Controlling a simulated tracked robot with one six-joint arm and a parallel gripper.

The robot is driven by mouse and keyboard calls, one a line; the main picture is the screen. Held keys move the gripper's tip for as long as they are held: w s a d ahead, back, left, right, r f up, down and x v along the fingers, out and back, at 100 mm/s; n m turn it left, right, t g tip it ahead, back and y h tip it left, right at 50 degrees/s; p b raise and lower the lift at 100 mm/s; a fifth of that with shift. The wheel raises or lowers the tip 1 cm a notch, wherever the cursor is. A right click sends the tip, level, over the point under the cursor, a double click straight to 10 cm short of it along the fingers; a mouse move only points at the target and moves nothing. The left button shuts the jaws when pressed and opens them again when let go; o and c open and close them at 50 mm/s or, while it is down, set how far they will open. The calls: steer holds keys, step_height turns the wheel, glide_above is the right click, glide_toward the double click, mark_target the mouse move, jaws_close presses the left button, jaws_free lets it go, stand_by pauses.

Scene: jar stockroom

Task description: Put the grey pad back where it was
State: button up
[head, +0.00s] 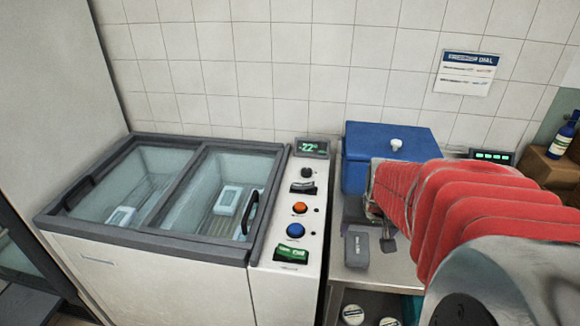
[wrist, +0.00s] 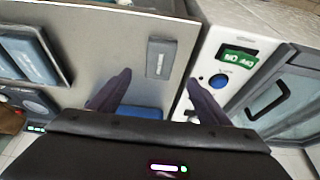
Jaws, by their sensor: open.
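The grey pad (head: 357,249) lies on the grey counter (head: 405,270), near the edge beside the freezer's control panel. In the wrist view the pad (wrist: 160,58) lies flat beyond my fingertips, close to the seam beside the panel. My gripper (wrist: 163,86) is open with its two dark fingers spread, and nothing is between them. The pad is ahead of the gap and apart from the fingers. In the head view my red-sleeved arm reaches over the counter and hides most of the gripper.
A freezer (head: 150,241) with sliding glass lids stands left, and its panel (head: 270,248) has orange and blue buttons. A blue box (head: 360,146) with a white knob stands at the counter's back. Jars (head: 353,314) sit on the shelf below.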

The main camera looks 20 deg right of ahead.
stand_by(0.4)
steer(key=s+a+r+n, duration=0.1)
steer(key=a+r+n, duration=0.1)
steer(key=a, duration=0.6)
steer(key=s+a+r+n+t+y, duration=0.1)
steer(key=a+r, duration=0.3)
steer(key=a, duration=0.4)
steer(key=s+a+r+n+t+y, duration=0.1)
steer(key=s+a+r+n, duration=0.2)
steer(key=a, duration=0.4)
steer(key=shift+s+a+n, duration=0.2)
steer(key=shift+a+n, duration=0.2)
